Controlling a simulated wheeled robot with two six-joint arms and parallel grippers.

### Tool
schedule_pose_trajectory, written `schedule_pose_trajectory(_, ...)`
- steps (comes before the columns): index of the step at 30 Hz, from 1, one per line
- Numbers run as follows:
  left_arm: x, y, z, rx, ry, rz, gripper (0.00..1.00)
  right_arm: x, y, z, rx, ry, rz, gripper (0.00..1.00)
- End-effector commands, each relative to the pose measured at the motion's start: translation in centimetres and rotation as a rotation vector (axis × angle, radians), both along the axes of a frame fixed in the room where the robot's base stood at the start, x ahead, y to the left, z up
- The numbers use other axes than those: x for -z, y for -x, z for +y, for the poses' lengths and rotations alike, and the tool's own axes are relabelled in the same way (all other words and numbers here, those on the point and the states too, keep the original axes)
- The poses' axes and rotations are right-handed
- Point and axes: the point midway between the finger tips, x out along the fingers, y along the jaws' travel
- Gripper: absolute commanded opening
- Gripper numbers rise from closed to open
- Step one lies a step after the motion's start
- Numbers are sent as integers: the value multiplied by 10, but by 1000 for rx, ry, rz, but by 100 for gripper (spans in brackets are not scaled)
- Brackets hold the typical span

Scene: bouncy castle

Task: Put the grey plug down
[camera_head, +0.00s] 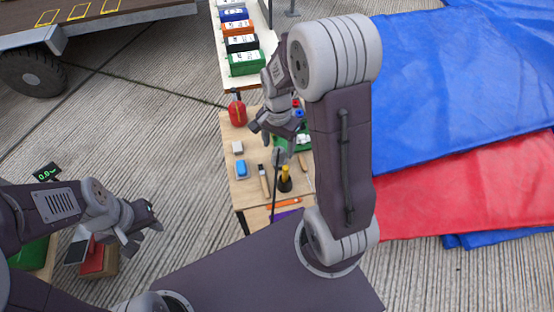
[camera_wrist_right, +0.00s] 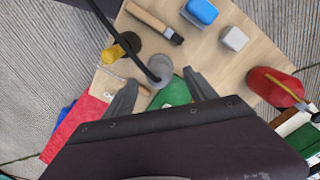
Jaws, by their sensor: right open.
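The grey plug (camera_wrist_right: 160,68) shows in the right wrist view, just beyond and between my right fingertips, with a black cable running from it. In the head view the plug (camera_head: 280,156) is below my right gripper (camera_head: 276,130), over the wooden table (camera_head: 238,195). Whether it rests on the tabletop is hard to tell. My right gripper (camera_wrist_right: 160,92) is open, one finger on each side of the plug's line. My left gripper (camera_head: 141,226) is open and empty at the lower left, away from the table.
On the table are a yellow-handled tool (camera_head: 285,174), a wooden-handled brush (camera_head: 264,182), a blue block (camera_head: 241,168), a grey block (camera_head: 238,148) and a red bottle (camera_head: 237,112). A green item (camera_wrist_right: 172,94) lies close to the plug. Blue and red mats (camera_head: 460,190) cover the right.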

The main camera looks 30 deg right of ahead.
Motion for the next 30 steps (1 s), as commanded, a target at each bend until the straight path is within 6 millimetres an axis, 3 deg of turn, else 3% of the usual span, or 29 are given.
schedule_pose_trajectory(6,19,0,0,0,0,0,36,36,1,0,-1,-1,3,65)
schedule_pose_trajectory(11,20,0,0,0,0,0,36,39,0,0,-2,0,0,65)
schedule_pose_trajectory(19,46,0,0,0,0,0,36,86,0,-2,-2,-1,3,65)
schedule_pose_trajectory(26,44,0,0,0,0,0,36,86,-1,-3,-2,0,0,65)
schedule_pose_trajectory(30,44,0,0,0,0,0,36,86,-1,-3,-2,0,0,26)
